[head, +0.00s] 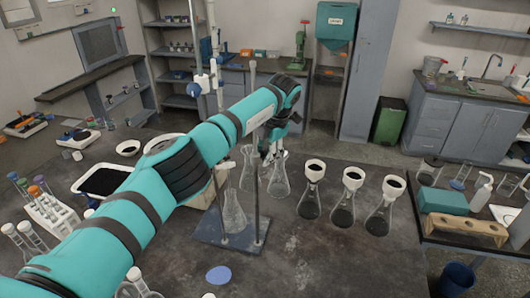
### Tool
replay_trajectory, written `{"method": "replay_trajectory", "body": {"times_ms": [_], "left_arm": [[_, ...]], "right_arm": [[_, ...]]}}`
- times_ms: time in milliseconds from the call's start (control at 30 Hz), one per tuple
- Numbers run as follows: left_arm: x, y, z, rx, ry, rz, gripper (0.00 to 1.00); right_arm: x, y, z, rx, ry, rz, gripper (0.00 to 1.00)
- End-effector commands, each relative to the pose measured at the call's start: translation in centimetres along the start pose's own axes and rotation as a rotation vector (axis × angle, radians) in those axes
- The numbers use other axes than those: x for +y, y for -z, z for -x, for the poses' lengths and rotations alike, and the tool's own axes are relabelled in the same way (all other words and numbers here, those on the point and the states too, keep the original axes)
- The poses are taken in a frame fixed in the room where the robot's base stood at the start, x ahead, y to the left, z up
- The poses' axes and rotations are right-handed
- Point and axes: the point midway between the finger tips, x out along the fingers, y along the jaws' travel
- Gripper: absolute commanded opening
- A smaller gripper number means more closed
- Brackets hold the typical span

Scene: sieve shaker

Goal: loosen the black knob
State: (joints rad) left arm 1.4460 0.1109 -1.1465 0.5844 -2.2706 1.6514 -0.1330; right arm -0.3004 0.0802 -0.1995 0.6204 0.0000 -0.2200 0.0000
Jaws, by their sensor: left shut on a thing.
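My left gripper (268,154) is at the end of the teal arm that crosses the view from the lower left. It points down beside the upright rods of a metal stand (232,236) on the dark table. The knob itself cannot be made out, as the wrist and fingers cover that spot. My right gripper is not in view.
Glass flasks (279,180) stand close around the stand. Several flasks with white tops (311,195) stand to its right. A test tube rack (52,213) and a white tray (88,195) are on the left. The front right of the table (330,262) is clear.

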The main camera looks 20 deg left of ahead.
Motion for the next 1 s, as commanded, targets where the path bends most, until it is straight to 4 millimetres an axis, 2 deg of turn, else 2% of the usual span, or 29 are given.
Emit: {"method": "replay_trajectory", "body": {"times_ms": [367,567,767,1000], "left_arm": [[-0.1,0.0,-0.1,-0.003,-0.018,0.0,0.0],[-0.1,0.0,-0.2,-0.009,-0.061,0.0,0.0],[-0.4,0.0,-0.6,-0.022,-0.174,0.002,0.0],[-0.8,0.0,-1.0,-0.047,-0.392,0.009,0.0]], "right_arm": [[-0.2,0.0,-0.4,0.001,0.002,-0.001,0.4],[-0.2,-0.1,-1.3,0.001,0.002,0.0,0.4],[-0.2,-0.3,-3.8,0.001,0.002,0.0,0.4],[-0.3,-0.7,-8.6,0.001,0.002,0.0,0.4]]}}
